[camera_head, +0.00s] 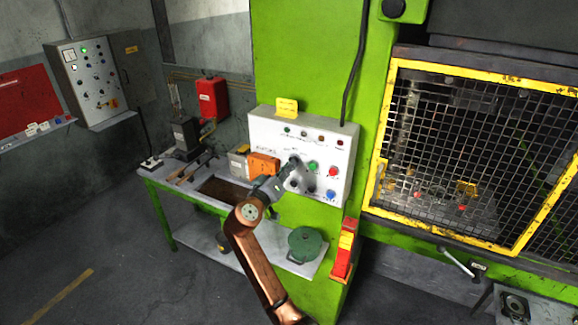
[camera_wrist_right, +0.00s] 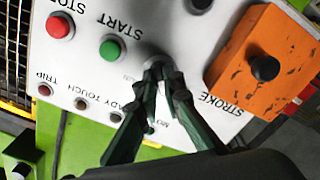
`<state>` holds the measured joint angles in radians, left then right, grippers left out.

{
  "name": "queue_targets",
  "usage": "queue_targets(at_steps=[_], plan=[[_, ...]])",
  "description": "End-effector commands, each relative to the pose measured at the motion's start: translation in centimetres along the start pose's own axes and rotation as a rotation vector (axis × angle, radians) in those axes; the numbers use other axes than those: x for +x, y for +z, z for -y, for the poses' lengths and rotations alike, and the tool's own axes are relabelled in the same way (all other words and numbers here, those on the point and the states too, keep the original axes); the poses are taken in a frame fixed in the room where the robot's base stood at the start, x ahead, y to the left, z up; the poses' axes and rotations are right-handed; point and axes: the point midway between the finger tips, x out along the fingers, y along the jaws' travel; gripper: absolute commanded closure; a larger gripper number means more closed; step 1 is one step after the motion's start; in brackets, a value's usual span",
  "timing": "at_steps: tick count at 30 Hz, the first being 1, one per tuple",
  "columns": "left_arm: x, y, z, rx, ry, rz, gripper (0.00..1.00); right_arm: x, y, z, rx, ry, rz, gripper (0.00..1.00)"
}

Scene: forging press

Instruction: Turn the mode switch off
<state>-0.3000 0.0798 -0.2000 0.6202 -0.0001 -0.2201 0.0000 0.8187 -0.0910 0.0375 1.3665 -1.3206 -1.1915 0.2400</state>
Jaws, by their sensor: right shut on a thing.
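The white control panel (camera_head: 343,130) is on the front of the green press. The mode switch (camera_wrist_right: 155,61) is a small grey round knob on the panel. In the right wrist view it sits between the fingertips of my right gripper (camera_wrist_right: 159,73), which are shut on it and hide part of it. Its pointer direction cannot be made out. In the head view my right gripper (camera_head: 293,164) reaches the panel from below and covers the switch. My left gripper is not in view.
A green start button (camera_wrist_right: 112,48) and a red stop button (camera_wrist_right: 61,27) are close beside the switch. An orange box (camera_wrist_right: 262,62) with a black knob, by the STROKE label, juts out on the other side. A blue button (camera_head: 331,195) is at the panel's lower right.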

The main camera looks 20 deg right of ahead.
Motion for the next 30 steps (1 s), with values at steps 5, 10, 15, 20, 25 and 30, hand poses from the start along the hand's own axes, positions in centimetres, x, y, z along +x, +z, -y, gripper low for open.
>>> queue_targets(at_steps=[5,10,15,20,25,30], plan=[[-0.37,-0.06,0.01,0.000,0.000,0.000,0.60,0.00,-0.02,-0.02,-0.055,0.000,0.000,1.00],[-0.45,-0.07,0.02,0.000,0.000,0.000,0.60,0.00,0.01,0.02,-0.079,0.000,0.000,1.00],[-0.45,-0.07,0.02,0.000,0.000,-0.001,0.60,0.00,0.03,0.03,-0.084,0.000,0.000,1.00],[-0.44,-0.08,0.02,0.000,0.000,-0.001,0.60,0.00,0.03,0.04,-0.084,0.000,0.000,1.00],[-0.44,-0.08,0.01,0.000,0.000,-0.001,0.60,0.00,0.02,0.04,-0.083,0.000,0.000,0.85],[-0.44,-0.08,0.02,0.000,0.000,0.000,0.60,0.00,0.01,0.02,-0.082,0.000,0.000,0.75]])
